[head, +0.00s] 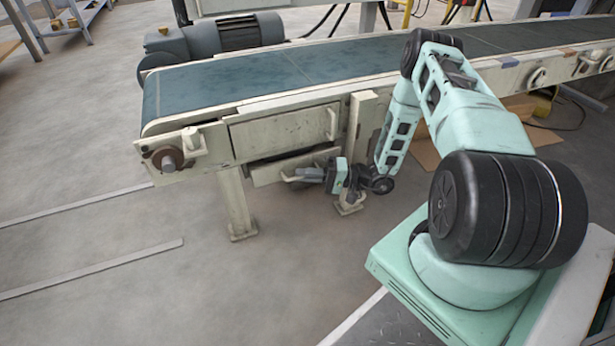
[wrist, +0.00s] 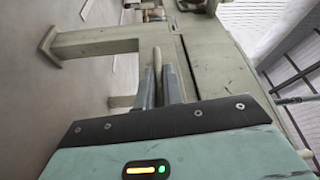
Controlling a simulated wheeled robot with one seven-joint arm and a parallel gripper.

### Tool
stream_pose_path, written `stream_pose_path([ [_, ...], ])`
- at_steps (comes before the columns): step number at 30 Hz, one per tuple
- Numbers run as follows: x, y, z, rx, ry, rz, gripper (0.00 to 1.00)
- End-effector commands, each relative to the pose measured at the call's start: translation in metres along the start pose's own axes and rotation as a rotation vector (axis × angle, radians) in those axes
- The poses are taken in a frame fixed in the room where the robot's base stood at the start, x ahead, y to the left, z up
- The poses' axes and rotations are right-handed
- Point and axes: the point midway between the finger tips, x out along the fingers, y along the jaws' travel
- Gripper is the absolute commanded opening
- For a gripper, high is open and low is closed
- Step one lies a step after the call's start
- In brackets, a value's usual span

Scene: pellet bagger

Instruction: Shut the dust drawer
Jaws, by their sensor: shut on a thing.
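The dust drawer (head: 268,175) is the low beige drawer under the conveyor's side panel. A dark gap shows above its front, and it seems to stand a little out; how far is hard to tell. My gripper (head: 311,174) is at the right part of the drawer front, shut on its bar handle (head: 289,178). In the wrist view, the two grey fingers of my gripper (wrist: 159,93) lie on either side of the pale handle (wrist: 157,62). The drawer's right end is partly hidden behind my gripper.
The conveyor (head: 270,72) runs above, with a larger panel (head: 280,128) and its own handle (head: 332,123) over the drawer. One conveyor leg (head: 236,205) stands left of the drawer, and a post (head: 360,125) stands right. The floor in front is clear.

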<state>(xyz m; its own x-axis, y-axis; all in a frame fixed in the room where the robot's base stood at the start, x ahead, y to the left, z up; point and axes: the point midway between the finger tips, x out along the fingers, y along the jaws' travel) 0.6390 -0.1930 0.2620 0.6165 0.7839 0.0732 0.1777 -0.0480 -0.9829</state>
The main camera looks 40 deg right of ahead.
Motion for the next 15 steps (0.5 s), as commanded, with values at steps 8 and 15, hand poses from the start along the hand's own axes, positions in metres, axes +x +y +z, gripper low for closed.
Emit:
stream_pose_path([
  [8,0.013,0.007,-0.032,-0.001,0.001,0.002,0.0],
  [15,0.013,0.007,-0.034,-0.003,0.005,0.003,0.0],
])
